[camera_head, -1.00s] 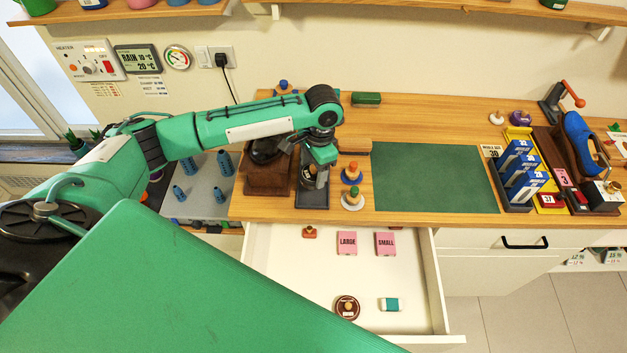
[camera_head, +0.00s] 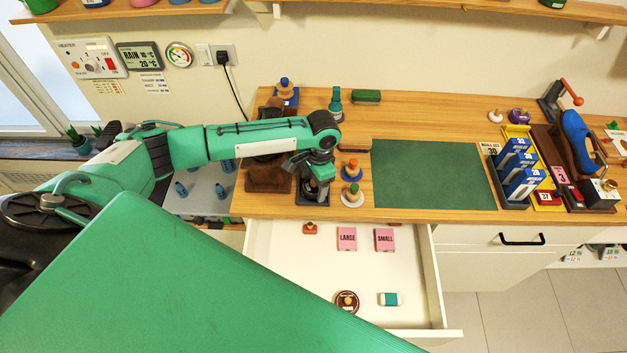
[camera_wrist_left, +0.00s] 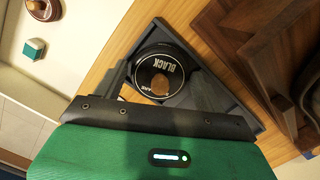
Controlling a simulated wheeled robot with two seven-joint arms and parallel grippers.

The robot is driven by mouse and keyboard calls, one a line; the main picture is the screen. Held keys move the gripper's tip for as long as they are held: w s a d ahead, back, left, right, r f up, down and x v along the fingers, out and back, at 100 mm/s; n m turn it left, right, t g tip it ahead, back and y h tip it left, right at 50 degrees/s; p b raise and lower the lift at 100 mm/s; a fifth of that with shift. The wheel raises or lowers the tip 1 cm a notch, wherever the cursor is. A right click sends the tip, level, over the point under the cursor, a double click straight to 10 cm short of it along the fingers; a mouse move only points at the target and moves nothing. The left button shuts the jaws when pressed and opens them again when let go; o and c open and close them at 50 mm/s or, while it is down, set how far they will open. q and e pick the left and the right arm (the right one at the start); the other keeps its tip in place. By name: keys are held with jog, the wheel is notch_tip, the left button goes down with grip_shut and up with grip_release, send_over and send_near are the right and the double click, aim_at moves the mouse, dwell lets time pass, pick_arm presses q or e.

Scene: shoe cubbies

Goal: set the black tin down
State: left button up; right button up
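The black tin (camera_wrist_left: 152,66) is round, with a dark lid that reads "BLACK" and has a brown patch. It sits inside the outline of a dark grey tray (camera_wrist_left: 222,82) in the left wrist view; I cannot tell if it touches the tray floor. My left gripper (camera_head: 316,182) points down over the tray at the counter's front edge, with the tin between its fingers. It appears shut on the tin, though the fingers are partly hidden. In the head view the arm mostly covers the tin and tray. My right gripper is not in view.
Brown wooden blocks (camera_head: 268,180) stand left of the tray. Stamps with orange and green knobs (camera_head: 352,192) stand close on its right. A green mat (camera_head: 435,175) lies clear beyond them. An open drawer (camera_head: 290,270) below holds pink cards and small items.

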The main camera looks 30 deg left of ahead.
pick_arm(q)
jog(key=shift+o, duration=0.8)
notch_tip(320, 180, up, 12)
jog(key=w+b, duration=0.1)
jog(key=b, duration=0.2)
jog(key=shift+d+r, duration=0.15)
jog(key=shift+d, duration=0.25)
